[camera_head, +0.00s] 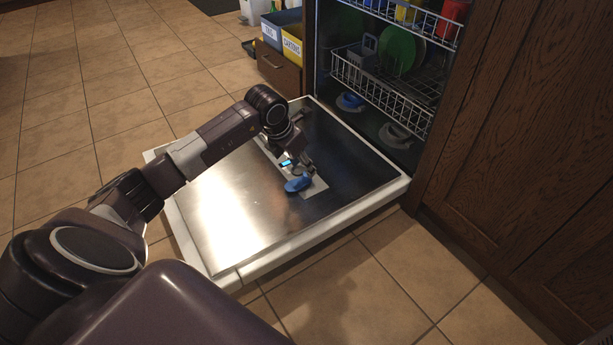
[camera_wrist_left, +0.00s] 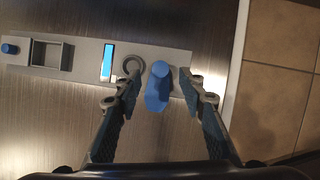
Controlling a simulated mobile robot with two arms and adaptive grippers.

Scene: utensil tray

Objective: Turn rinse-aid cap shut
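The blue rinse-aid cap (camera_head: 298,184) sits on the dispenser panel on the inside of the open dishwasher door (camera_head: 233,226). In the left wrist view the cap (camera_wrist_left: 157,87) is an elongated blue knob, lying along the picture's up-down direction. My left gripper (camera_wrist_left: 158,82) is open, with one finger on each side of the cap and a visible gap on both sides. In the head view my left gripper (camera_head: 304,170) is low over the panel. My right gripper is not in view.
The panel (camera_wrist_left: 88,60) also has an open square compartment (camera_wrist_left: 52,57), a blue strip (camera_wrist_left: 107,62), a grey ring (camera_wrist_left: 133,65) and a small blue knob (camera_wrist_left: 9,49). A lower rack (camera_head: 385,92) with a green plate stands inside. Labelled bins (camera_head: 282,38) stand behind.

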